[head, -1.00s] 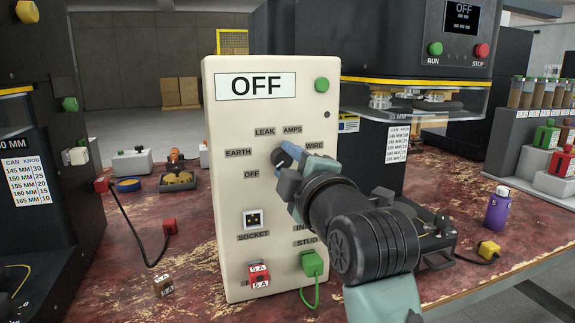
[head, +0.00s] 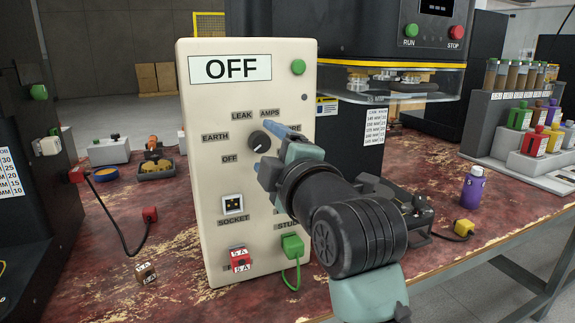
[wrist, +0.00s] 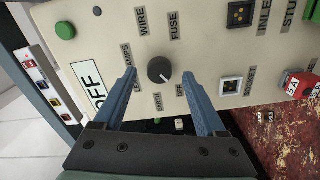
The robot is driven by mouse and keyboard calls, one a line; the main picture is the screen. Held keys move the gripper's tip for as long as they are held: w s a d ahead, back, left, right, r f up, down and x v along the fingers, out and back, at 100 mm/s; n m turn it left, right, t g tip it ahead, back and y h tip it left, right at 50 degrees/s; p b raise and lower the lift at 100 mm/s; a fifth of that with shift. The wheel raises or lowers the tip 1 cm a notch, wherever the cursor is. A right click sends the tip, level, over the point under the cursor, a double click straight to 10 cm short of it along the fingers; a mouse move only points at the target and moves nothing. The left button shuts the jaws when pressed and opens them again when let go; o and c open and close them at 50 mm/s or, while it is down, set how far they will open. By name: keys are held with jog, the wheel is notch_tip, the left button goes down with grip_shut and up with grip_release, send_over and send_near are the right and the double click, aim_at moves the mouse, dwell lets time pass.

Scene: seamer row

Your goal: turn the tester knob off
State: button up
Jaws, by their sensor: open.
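The tester (head: 200,120) is a cream upright box with a display (head: 230,68) reading OFF. Its round dark knob (head: 260,141) sits among labels including EARTH, LEAK, AMPS and OFF. In the wrist view the knob (wrist: 160,70) shows a white mark directed toward the OFF label (wrist: 180,90). My gripper (head: 261,146) is open in front of the panel. In the wrist view its blue fingers (wrist: 161,77) lie on either side of the knob with gaps, touching neither side. In the head view my gripper and arm hide the labels right of the knob.
A green plug (head: 292,245) with a lead and a red 5 A block (head: 240,260) are low on the tester. A small brown block (head: 145,272) lies on the worn red bench (head: 190,245). A purple bottle (head: 473,187) stands at the right. Dark machines flank the tester.

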jog(key=p+v, duration=0.1)
jog(key=v, duration=1)
jog(key=shift+s, duration=0.15)
